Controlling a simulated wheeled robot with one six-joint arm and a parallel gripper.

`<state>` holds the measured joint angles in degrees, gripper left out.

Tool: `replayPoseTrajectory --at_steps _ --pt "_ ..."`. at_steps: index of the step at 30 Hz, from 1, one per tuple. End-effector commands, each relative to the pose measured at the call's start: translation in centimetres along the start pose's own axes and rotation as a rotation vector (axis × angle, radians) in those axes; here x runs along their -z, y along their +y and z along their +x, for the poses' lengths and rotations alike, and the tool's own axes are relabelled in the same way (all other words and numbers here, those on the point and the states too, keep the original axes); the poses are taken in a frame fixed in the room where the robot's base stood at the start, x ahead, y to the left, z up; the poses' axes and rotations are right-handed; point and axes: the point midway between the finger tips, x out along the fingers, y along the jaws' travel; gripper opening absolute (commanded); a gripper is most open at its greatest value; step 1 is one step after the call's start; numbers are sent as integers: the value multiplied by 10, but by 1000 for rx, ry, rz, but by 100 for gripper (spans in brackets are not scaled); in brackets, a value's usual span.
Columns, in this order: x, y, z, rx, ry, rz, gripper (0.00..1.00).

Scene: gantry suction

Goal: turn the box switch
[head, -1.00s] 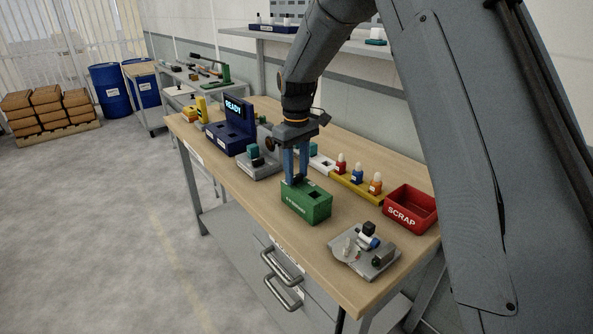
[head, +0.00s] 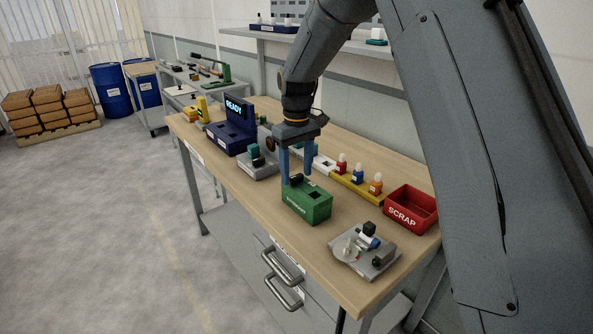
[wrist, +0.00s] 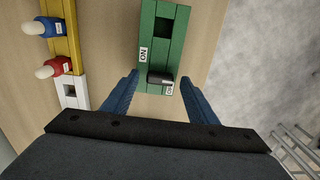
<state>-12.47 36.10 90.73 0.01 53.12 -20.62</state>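A green box (head: 308,206) sits on the workbench, with a dark square opening in its top. A small black block (head: 296,179), which looks like the switch part, stands at the box's far-left end. In the wrist view the black block (wrist: 160,78) lies between my fingertips, next to white labels, one reading "ON". My gripper (head: 297,178) points down over that end of the box. Its two blue fingers are spread, and in the wrist view (wrist: 160,84) gaps show between each finger and the black block.
A grey plate with small parts (head: 364,252) lies near the front edge. A red SCRAP bin (head: 411,209) and a yellow rack with small bottles (head: 358,185) are to the right. A dark blue unit with a READY screen (head: 232,135) and a grey fixture (head: 258,165) are left.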

Motion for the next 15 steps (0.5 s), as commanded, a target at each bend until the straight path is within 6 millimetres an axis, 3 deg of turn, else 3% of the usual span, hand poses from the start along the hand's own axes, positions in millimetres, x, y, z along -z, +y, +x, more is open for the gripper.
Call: replayPoseTrajectory --at_steps 8,15 --pt "0 0 -4 -1 1 0 53" --pt "1 1 -38 -1 3 0 53"
